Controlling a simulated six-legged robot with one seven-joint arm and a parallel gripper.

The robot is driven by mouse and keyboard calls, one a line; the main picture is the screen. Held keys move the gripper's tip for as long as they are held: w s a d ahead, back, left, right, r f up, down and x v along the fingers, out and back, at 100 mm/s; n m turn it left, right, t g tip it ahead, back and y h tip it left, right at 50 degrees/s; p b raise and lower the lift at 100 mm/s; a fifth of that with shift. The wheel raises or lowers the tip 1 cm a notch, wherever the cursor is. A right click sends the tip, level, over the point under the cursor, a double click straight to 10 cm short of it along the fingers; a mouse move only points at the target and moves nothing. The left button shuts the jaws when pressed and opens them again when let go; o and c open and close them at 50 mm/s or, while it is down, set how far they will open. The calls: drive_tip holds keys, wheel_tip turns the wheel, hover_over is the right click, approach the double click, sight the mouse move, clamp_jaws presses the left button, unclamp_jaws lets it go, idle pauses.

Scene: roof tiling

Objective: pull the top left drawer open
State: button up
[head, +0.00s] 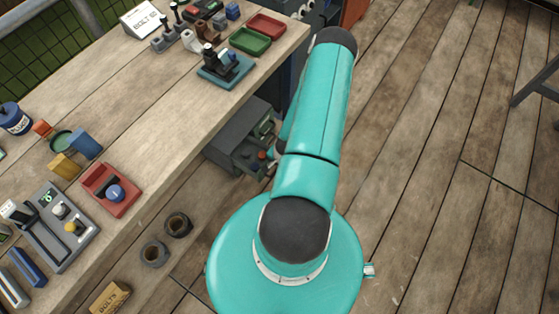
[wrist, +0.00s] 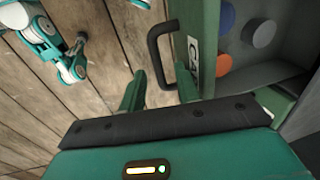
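A grey drawer cabinet (head: 240,128) stands under the workbench in the head view, partly hidden by my arm. One drawer (head: 248,158) is out from it, with small coloured items inside. In the wrist view an open drawer's green front (wrist: 209,40) carries a partly readable label and a black bar handle (wrist: 154,48). A blue disc (wrist: 264,32) and an orange disc (wrist: 223,64) show inside. My gripper (wrist: 160,80) has its two green fingers apart, near the lower end of the handle. I cannot tell whether they touch it.
The wooden workbench (head: 120,110) runs along the left, holding red (head: 267,27) and green trays, tools and small parts. Two dark rings (head: 179,224) and a bolts box (head: 110,297) lie low beside the bench.

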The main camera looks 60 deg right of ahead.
wheel_tip(320, 180, up, 13)
drive_tip(key=s, duration=0.2)
drive_tip(key=shift+s, duration=0.2)
drive_tip(key=shift+d, duration=0.1)
idle(0.6)
